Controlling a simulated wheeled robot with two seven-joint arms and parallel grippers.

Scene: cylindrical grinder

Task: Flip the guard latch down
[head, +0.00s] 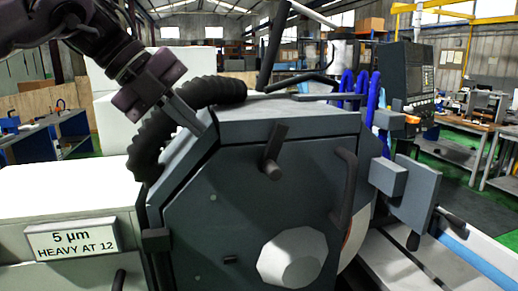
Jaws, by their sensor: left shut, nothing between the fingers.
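The dark grey wheel guard (225,185) fills the middle of the head view. On its front face a short dark lever with a round stub, which looks like the guard latch (277,143), points up and slightly right. My left gripper (201,127) comes in from the upper left. Its fingers are together with nothing between them, in front of the black corrugated hose and near the guard's upper left edge. It is left of the latch and apart from it. My right gripper is not in view.
A black corrugated hose (147,148) arches over the guard's left side. A curved dark handle (344,190) and a pale faceted knob (291,258) sit on the guard. Blue hoses (373,95) and a control panel (408,70) stand to the right. A sign (72,241) reads "5 µm HEAVY AT 12".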

